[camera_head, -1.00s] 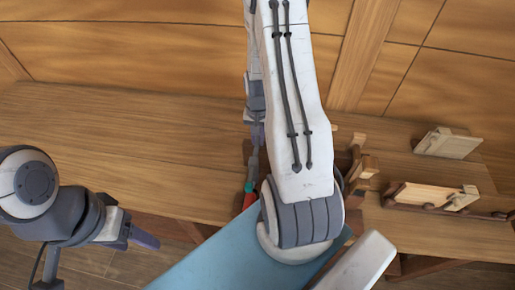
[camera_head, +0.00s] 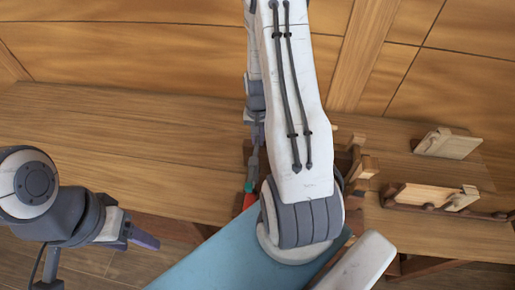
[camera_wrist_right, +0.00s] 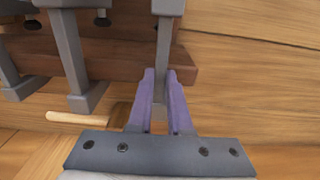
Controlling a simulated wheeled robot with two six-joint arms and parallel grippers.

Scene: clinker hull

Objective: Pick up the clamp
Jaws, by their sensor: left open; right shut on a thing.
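In the right wrist view, a grey metal clamp (camera_wrist_right: 163,38) has its bar between the purple fingers of my right gripper (camera_wrist_right: 161,78). The fingers are shut on the bar. In the head view, my right arm's large white link hides most of that area. My left gripper (camera_head: 143,238) is open and empty at the lower left, in front of the bench edge.
More grey clamps (camera_wrist_right: 88,95) hang beside the held one on a brown wooden rail (camera_wrist_right: 130,62). A tan wooden handle (camera_wrist_right: 85,118) lies below them. The bench (camera_head: 110,140) is clear at left. Wooden blocks (camera_head: 448,143) and a wooden rack (camera_head: 435,198) stand at right.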

